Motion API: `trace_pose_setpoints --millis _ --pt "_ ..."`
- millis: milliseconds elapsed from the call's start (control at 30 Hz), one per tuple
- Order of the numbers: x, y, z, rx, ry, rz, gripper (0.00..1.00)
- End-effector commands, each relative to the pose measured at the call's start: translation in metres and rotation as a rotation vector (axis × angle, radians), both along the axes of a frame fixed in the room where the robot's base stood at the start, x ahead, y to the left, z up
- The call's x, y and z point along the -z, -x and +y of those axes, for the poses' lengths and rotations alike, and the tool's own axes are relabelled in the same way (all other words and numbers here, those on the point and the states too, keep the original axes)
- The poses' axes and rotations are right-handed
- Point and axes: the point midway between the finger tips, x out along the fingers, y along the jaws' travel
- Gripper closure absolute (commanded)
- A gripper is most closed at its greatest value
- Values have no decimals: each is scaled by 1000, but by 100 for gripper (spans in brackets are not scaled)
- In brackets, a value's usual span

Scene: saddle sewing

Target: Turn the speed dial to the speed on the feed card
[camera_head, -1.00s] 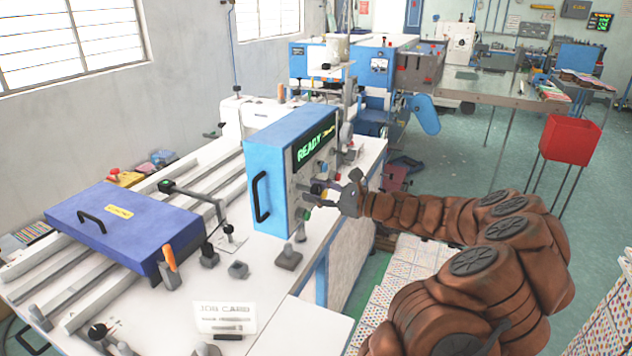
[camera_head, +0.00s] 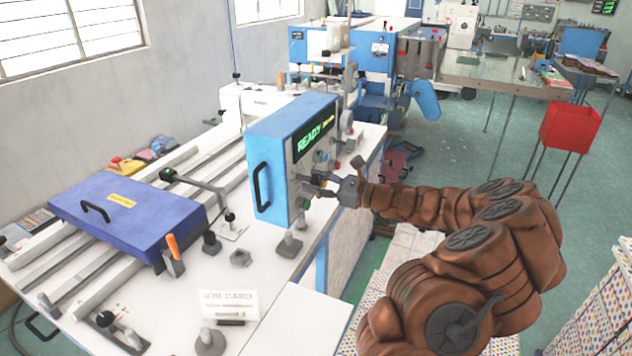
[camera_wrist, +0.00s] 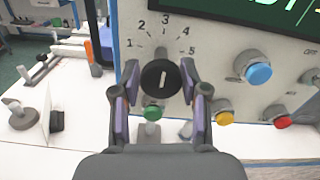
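The black speed dial (camera_wrist: 162,79) is on the grey front panel of the blue control box (camera_head: 280,152), under a scale from 1 to 5. Its white mark stands nearly upright, close to the 3. My gripper (camera_wrist: 160,75) has one fingertip at each side of the dial; I cannot tell whether both touch it. In the head view my gripper (camera_head: 332,187) is at the panel and hides the dial. The white job card (camera_head: 229,304) stands on the table's front part; its small lines are too blurred to read surely.
A green button (camera_wrist: 153,110) is just below the dial. A blue knob (camera_wrist: 252,67), a yellow button (camera_wrist: 224,117) and a red button (camera_wrist: 281,121) are to its right. The display (camera_head: 315,137) reads READY. A blue-purple case (camera_head: 127,215) lies left on the table.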

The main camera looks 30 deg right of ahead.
Motion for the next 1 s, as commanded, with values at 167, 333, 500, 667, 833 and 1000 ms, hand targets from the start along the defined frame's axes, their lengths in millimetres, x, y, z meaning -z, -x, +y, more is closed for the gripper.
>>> trace_pose_setpoints --millis 167,333,500,667,833,1000 --pt "-1 0 0 1 -1 -2 36" --pt "-1 0 0 2 0 -3 36" --pt "-2 2 -2 3 0 -3 36" --pt "-2 12 -9 5 -1 -2 36" --pt "-1 35 -24 8 -1 -2 36" --pt "-2 60 -38 6 -2 -3 36"
